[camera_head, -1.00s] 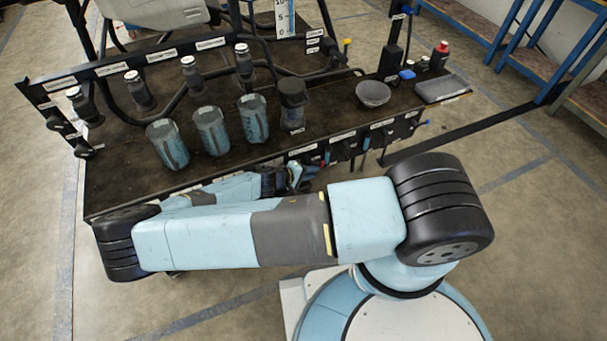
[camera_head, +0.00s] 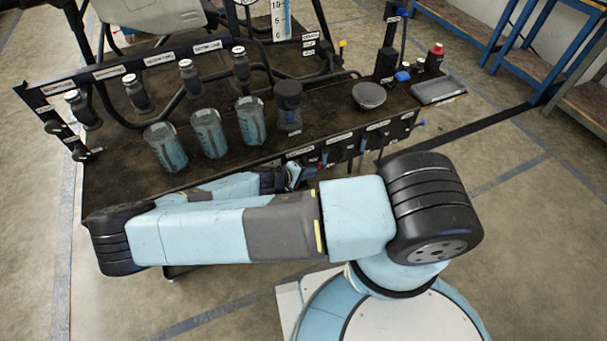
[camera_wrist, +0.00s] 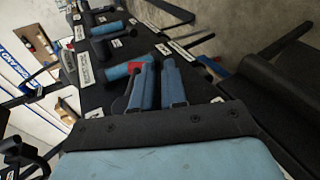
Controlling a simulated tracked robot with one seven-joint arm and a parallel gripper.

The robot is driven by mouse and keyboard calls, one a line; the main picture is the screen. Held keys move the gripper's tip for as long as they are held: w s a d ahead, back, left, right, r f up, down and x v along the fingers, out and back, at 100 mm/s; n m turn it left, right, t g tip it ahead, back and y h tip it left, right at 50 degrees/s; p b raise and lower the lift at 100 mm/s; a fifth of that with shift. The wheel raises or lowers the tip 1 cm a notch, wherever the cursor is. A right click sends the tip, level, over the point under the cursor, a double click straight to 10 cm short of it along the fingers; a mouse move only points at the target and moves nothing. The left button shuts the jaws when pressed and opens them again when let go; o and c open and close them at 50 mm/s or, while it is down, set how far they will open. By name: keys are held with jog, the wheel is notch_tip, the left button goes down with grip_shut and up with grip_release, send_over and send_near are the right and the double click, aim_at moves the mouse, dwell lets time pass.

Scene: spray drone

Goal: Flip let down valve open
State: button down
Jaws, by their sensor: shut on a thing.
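My gripper (camera_wrist: 158,64) shows in the wrist view with its two blue fingers close together. It is shut on a small red valve lever (camera_wrist: 136,66) at the front edge of the dark bench (camera_head: 110,187). Part of the lever is hidden by the fingers. In the head view, my gripper (camera_head: 300,176) is at the bench's front edge, beside the row of labelled valves, partly behind my own arm. The valve labels are too small to read, so I cannot tell which is the let down valve.
Several clear blue-tinted cups (camera_head: 209,133) stand on the bench under bottle-like fittings. A dark-lidded jar (camera_head: 289,105), a grey bowl (camera_head: 369,96) and a tray (camera_head: 438,90) stand further right. The floor to the right of the bench is mostly clear.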

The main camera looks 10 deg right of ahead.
jog(key=shift+s+d+f, duration=0.15)
jog(key=shift+s+d, duration=0.05)
jog(key=shift+d, duration=0.7)
jog(key=w+v, duration=0.1)
jog(key=v, duration=1.4)
jog(key=shift+a+f, duration=0.15)
jog(key=shift+a, duration=0.2)
